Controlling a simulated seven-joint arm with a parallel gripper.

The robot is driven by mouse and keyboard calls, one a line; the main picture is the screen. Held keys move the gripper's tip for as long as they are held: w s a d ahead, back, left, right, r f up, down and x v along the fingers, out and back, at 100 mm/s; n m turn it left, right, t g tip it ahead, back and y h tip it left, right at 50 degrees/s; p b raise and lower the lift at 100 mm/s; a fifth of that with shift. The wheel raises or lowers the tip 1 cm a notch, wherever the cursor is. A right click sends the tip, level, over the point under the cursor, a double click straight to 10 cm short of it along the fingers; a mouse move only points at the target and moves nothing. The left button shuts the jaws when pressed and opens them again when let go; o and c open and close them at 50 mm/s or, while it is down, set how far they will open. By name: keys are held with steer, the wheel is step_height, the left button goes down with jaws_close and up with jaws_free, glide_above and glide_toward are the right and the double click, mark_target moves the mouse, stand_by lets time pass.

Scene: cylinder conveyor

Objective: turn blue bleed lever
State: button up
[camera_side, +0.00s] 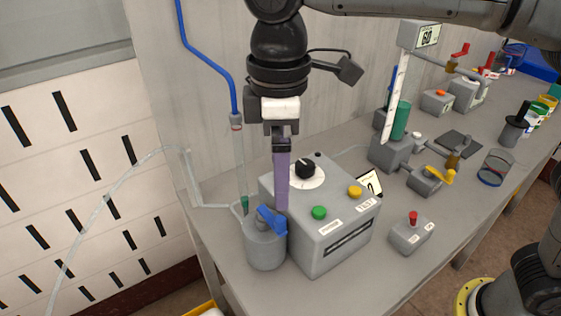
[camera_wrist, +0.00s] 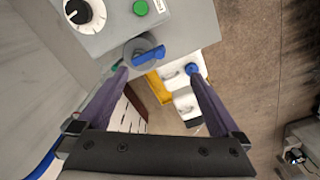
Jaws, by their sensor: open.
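The blue bleed lever (camera_side: 271,220) sits on top of a grey cylindrical pot (camera_side: 266,250) at the left end of the bench. In the wrist view, the lever (camera_wrist: 149,55) shows above the fingertips, between the lines of the two fingers and nearer the left one. My gripper (camera_side: 281,208) points down with its purple fingers just beside and behind the lever in the side view. In the wrist view, my gripper (camera_wrist: 158,73) is open with nothing between its fingers. I cannot tell whether a finger touches the lever.
A grey control box (camera_side: 325,245) with a black dial (camera_side: 306,169), green button (camera_side: 319,212) and yellow button (camera_side: 355,192) stands close right of the pot. A clear tube (camera_side: 240,160) rises behind the pot. A small box with a red button (camera_side: 413,218) stands farther right.

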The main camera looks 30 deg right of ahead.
mark_target(279, 217)
steer(key=shift+f, duration=5.4)
jaws_close()
steer(key=shift+w, duration=0.1)
steer(key=c, duration=1.1)
jaws_free()
steer(key=shift+c, duration=1.1)
